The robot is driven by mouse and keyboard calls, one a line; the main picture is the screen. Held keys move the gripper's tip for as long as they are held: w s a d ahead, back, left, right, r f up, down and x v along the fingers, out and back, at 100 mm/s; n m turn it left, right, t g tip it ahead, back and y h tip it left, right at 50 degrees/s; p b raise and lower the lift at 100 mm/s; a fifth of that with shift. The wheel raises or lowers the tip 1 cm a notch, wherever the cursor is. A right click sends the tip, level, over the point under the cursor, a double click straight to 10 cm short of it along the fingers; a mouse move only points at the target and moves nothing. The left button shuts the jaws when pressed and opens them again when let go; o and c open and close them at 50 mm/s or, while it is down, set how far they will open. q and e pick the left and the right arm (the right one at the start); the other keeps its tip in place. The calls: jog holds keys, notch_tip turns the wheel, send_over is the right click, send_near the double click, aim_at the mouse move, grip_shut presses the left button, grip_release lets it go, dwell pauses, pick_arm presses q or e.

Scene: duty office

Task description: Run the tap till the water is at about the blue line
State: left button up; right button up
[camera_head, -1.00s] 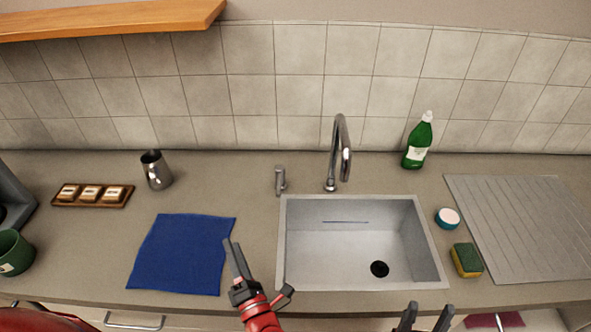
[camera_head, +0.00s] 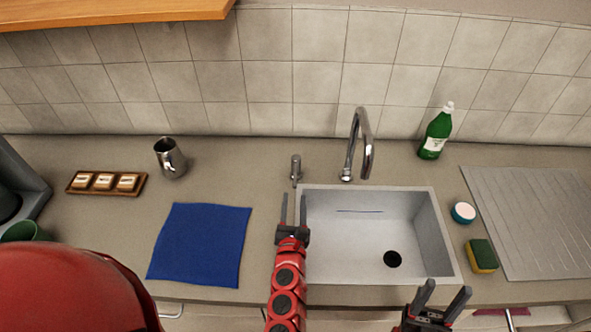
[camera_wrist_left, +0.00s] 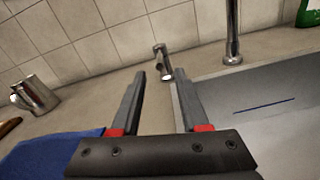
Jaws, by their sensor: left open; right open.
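The curved chrome tap (camera_head: 361,146) stands behind the sink (camera_head: 436,225); no water shows from it. A small metal lever (camera_head: 296,170) stands left of the tap, and it also shows in the left wrist view (camera_wrist_left: 163,62). The blue line (camera_head: 358,212) is on the sink's back inner wall and shows in the left wrist view (camera_wrist_left: 264,106). The sink looks empty, its dark round drain (camera_head: 392,259) uncovered. My left gripper (camera_head: 293,211) is open and empty at the sink's left edge, pointing at the lever, apart from it. My right gripper (camera_head: 446,296) is open and empty at the front edge.
A blue cloth (camera_head: 200,246), metal jug (camera_head: 170,158) and wooden tray (camera_head: 72,187) lie to the left. A green bottle (camera_head: 436,133), round white-and-teal item (camera_head: 463,213), sponge (camera_head: 482,255) and ridged drainboard (camera_head: 540,222) are right. A wooden shelf (camera_head: 110,14) hangs upper left.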

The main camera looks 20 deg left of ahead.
pick_arm(q)
jog(key=p, duration=0.2)
send_near(296, 163)
jog(key=x, duration=0.4)
jog(key=shift+w+a, duration=0.1)
jog(key=shift+w, duration=0.3)
jog(key=shift+w+a+f, duration=0.15)
jog(key=shift+w+a, duration=0.05)
jog(key=shift+w, duration=0.25)
grip_shut()
dwell(0.5)
